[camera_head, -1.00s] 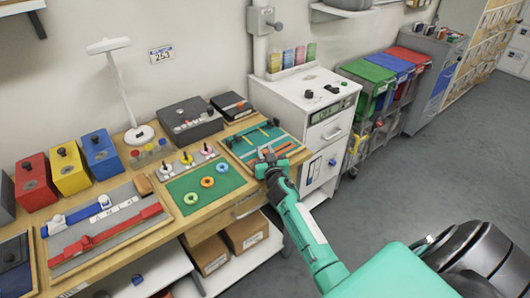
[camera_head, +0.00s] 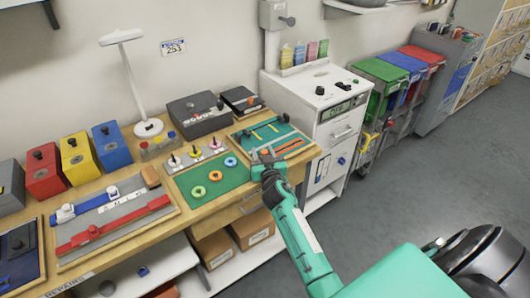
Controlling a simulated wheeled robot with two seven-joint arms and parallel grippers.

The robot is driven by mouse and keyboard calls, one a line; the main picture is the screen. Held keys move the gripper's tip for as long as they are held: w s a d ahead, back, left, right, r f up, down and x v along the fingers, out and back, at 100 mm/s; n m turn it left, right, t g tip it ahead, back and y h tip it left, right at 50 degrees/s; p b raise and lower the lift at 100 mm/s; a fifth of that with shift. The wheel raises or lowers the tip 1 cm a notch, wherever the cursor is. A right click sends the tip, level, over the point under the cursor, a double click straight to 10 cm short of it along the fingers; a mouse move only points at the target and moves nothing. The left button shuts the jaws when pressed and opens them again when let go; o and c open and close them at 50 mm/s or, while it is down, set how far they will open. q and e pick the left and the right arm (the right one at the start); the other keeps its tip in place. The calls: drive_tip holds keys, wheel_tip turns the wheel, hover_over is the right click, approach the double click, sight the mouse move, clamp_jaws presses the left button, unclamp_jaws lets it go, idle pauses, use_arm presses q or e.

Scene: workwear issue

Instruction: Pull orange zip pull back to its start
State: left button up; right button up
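A teal board (camera_head: 246,132) with yellow and orange strips lies at the right end of the wooden bench. Its orange strips (camera_head: 291,147) run along the near side of the board. My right gripper (camera_head: 264,153) is over the near left part of the board, at the left end of the orange strips. A small orange patch shows between its fingers; it may be the orange zip pull, but it is too small and too covered to be sure. I cannot tell whether the fingers touch it. My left gripper is not in view.
A green mat (camera_head: 206,194) with coloured rings lies left of my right gripper. A white cabinet (camera_head: 312,98) stands right of the board. Grey boards with red and blue strips (camera_head: 113,220) lie farther left. A lamp (camera_head: 148,128) stands behind. The floor at right is clear.

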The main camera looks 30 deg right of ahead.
drive_tip(key=shift+s, duration=0.1)
drive_tip(key=b+v, duration=0.1)
drive_tip(key=v, duration=0.5)
drive_tip(key=shift+s+a, duration=0.1)
drive_tip(key=shift+s, duration=0.25)
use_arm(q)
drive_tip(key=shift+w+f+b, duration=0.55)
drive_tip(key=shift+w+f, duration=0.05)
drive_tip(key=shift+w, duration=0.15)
use_arm(e)
drive_tip(key=v, duration=0.7)
drive_tip(key=shift+r, duration=0.15)
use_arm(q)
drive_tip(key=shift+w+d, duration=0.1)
use_arm(e)
drive_tip(key=shift+w, duration=0.1)
